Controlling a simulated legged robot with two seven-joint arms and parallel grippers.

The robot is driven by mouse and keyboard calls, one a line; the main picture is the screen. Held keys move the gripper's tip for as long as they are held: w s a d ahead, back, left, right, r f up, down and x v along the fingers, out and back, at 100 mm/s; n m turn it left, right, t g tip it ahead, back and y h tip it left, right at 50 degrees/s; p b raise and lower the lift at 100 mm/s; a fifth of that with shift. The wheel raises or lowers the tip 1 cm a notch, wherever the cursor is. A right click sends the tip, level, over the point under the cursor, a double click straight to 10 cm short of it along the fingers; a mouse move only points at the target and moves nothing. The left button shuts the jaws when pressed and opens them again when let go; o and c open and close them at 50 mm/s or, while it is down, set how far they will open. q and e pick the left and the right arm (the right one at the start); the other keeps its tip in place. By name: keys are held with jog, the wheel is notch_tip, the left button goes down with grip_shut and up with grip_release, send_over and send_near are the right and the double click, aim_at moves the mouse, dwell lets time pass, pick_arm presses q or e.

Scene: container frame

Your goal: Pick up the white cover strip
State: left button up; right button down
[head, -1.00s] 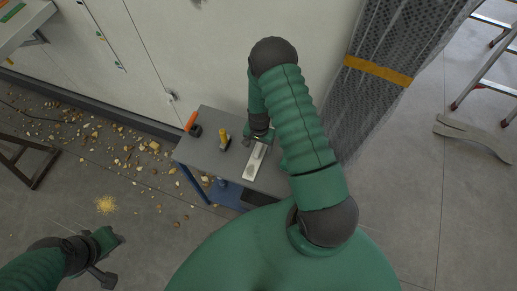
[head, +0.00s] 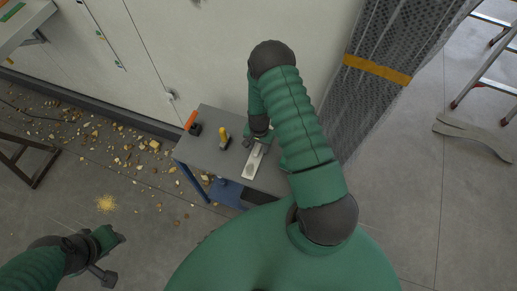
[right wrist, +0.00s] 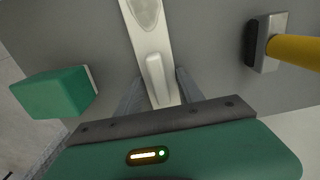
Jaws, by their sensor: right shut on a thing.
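The white cover strip (head: 251,166) lies along the top of the small grey table, its near end pointing toward me. In the right wrist view the strip (right wrist: 148,38) runs up from between the fingers, with a raised grip part and an oval recess. My right gripper (head: 261,140) is at the strip's far end, low over the table. It is shut on the strip, with one finger on each side in the right wrist view (right wrist: 157,92). I cannot tell whether the strip touches the table. My left gripper (head: 108,258) is at the lower left, away from the table; its jaw opening is unclear.
A green block (right wrist: 55,92) shows in the right wrist view. A pale wall is behind. Debris (head: 125,152) litters the floor at left.

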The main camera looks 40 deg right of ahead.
aim_at(259, 146)
jog(key=shift+r, duration=0.15)
notch_tip(259, 146, up, 9)
jog(key=shift+r+b, duration=0.1)
jog(key=shift+b, duration=0.85)
jog(key=shift+r, duration=0.35)
jog(key=shift+f, duration=0.1)
